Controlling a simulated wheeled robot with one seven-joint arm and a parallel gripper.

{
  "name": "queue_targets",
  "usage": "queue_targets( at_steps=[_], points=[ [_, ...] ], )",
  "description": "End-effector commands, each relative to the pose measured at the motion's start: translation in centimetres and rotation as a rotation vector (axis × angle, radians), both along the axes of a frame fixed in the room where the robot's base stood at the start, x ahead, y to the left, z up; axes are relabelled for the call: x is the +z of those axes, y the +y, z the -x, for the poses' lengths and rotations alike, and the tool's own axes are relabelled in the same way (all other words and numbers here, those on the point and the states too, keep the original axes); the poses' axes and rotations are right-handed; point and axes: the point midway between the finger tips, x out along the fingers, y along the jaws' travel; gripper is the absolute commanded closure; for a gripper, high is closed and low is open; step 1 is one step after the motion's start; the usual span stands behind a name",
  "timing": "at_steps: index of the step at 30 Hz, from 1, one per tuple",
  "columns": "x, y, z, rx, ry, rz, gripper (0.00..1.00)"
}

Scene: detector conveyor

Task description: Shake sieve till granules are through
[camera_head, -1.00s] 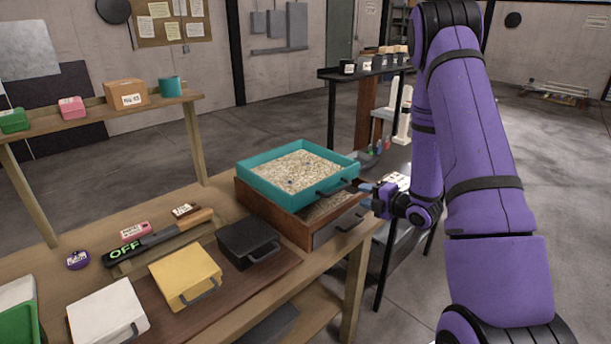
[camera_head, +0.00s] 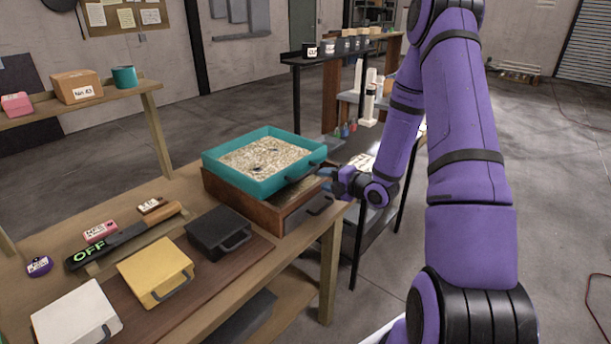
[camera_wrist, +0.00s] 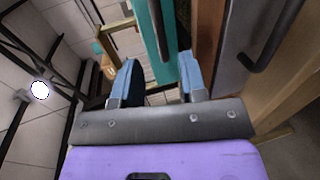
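The sieve is a teal square tray (camera_head: 231,178) full of pale granules (camera_head: 262,158) with a few dark specks. It rests on a wooden box (camera_head: 232,195). A dark handle (camera_head: 303,172) is on its front right side. My gripper (camera_head: 327,174) is at the right end of the sieve, close to the handle. In the wrist view my gripper (camera_wrist: 158,80) has its two blue fingers apart, with nothing visibly clamped. The teal wall (camera_wrist: 158,15) and dark handle bar show just beyond the gap. Whether the fingers touch the handle cannot be told.
A drawer handle (camera_head: 318,206) sticks out from the box below. A black case (camera_head: 217,230), a yellow case (camera_head: 152,266) and a white case (camera_head: 75,318) lie on the bench. A dark shelf unit stands behind my arm.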

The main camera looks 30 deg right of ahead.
Motion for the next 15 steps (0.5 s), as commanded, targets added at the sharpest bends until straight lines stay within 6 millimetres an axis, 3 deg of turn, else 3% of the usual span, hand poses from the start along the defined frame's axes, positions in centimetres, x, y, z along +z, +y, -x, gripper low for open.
queue_targets(
  at_steps=[9,15],
  points=[
    [-1.1,2.0,-5.2,0.002,-0.001,-0.001,0.61],
    [-1.6,2.6,-7.2,0.001,-0.001,-0.001,0.61]
  ],
)
